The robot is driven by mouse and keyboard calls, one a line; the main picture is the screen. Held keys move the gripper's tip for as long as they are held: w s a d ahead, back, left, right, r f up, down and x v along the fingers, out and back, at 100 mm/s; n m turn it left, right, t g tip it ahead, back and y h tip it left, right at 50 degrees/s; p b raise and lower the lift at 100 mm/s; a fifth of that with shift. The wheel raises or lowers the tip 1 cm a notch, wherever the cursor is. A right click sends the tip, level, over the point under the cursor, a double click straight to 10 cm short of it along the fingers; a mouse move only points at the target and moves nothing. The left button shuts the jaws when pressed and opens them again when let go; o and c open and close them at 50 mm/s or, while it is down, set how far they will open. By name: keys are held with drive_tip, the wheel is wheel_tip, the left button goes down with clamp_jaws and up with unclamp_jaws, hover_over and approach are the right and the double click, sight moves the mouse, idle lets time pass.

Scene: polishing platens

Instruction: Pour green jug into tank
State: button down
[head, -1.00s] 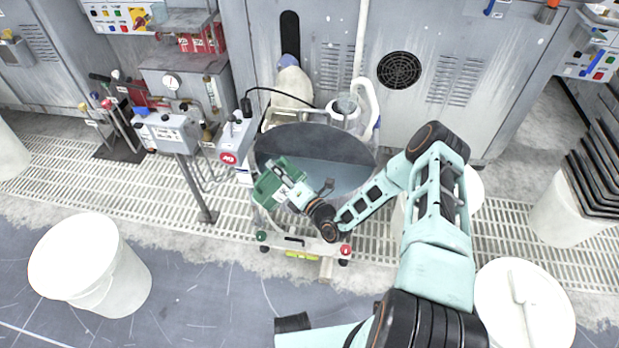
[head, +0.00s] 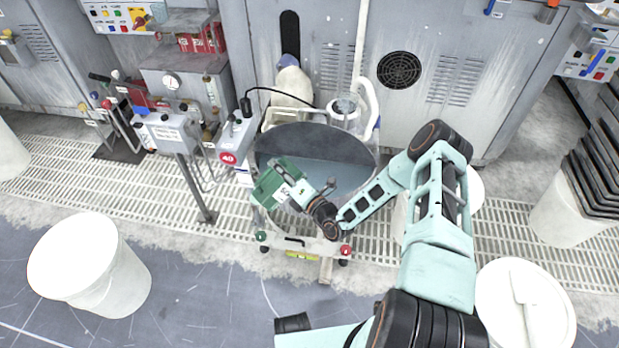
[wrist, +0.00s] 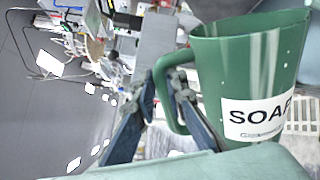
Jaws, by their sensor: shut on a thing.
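The green jug (head: 268,190) is held over the near left rim of the round grey tank (head: 300,132). Bluish-grey liquid shows in the tank. In the wrist view the jug (wrist: 215,75) has a white SOAP label, and its handle is between the fingers of my gripper (wrist: 168,85). The room lies sideways in that view while the jug stands upright in it, so the jug is tipped far over. My gripper (head: 300,196) is shut on the handle. The jug's inside is hidden, and no stream is visible.
A control post with a red 40 sign (head: 229,158) stands close left of the tank. A pale jug (head: 292,82) and a white container (head: 345,110) are behind it. White buckets stand at left (head: 70,290) and lower right (head: 545,320). Open floor lies in front.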

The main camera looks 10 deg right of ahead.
drive_tip(key=shift+w+d+r+m+b, duration=0.1)
drive_tip(key=shift+w+d+m+b, duration=0.4)
drive_tip(key=shift+d+m, duration=0.3)
idle(1.6)
